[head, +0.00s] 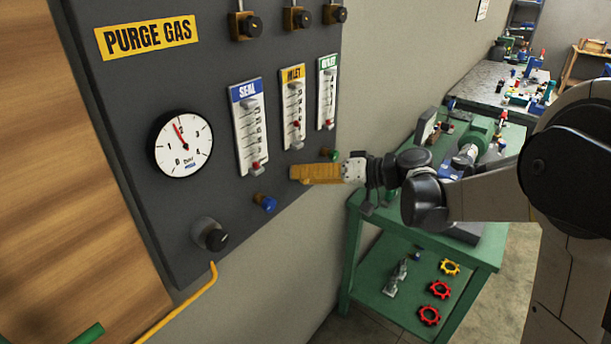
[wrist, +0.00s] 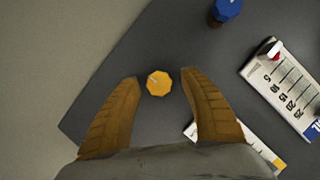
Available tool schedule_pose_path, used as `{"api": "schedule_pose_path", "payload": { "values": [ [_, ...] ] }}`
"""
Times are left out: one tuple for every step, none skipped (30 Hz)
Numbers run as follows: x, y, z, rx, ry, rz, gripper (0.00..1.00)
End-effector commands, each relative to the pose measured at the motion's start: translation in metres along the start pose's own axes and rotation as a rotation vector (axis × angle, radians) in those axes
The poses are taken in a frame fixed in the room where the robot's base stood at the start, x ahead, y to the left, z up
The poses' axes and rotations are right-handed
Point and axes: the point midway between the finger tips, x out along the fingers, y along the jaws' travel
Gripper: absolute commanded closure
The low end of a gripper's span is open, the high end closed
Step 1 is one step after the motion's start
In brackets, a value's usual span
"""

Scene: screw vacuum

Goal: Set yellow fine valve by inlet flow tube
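The yellow fine valve (wrist: 158,83) is a small faceted knob on the dark panel, between my gripper's fingertips in the wrist view. My gripper (wrist: 158,76) is open, one tan finger on each side of the knob, with a visible gap to each. In the head view my gripper (head: 303,173) is at the panel below the inlet flow tube (head: 293,108) and hides the yellow valve. The tube has a yellow INLET label and a red float low on its scale. In the wrist view the inlet tube (wrist: 262,148) is partly hidden behind the right finger.
A blue valve (head: 264,203) sits left of my gripper and a green valve (head: 328,154) right of it. The SEAL tube (head: 249,128) and OUTLET tube (head: 327,92) flank the inlet tube. A gauge (head: 182,144) is at left. A green bench (head: 400,205) stands beneath my arm.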

Motion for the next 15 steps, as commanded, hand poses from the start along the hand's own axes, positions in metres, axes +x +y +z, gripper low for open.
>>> {"api": "schedule_pose_path", "payload": {
  "values": [
    [0.000,0.000,0.000,0.000,0.000,0.000,0.49],
    [0.000,0.000,0.000,0.000,0.000,0.000,0.49],
    [0.000,0.000,0.000,0.000,0.000,0.000,0.49],
    [0.000,0.000,0.000,-0.001,0.000,0.000,0.49],
    [0.000,0.000,0.000,-0.001,0.000,0.000,0.49],
    [-0.001,0.000,0.000,-0.001,0.000,0.000,0.49],
    [-0.002,0.000,0.000,-0.001,0.000,0.001,0.49],
    [-0.004,0.000,0.000,0.000,0.001,0.001,0.49],
    [-0.008,0.000,0.000,0.000,0.001,0.001,0.49],
    [-0.012,0.000,0.000,0.000,0.001,0.001,0.49],
    [-0.017,0.000,0.000,0.000,0.001,0.002,0.49],
    [-0.025,0.001,-0.001,0.000,0.002,0.003,0.49],
    [-0.031,0.001,-0.001,0.000,0.002,0.003,0.49],
    [-0.038,0.001,-0.001,0.001,0.002,0.003,0.49],
    [-0.047,0.001,-0.001,0.001,0.003,0.003,0.49]
  ]
}}
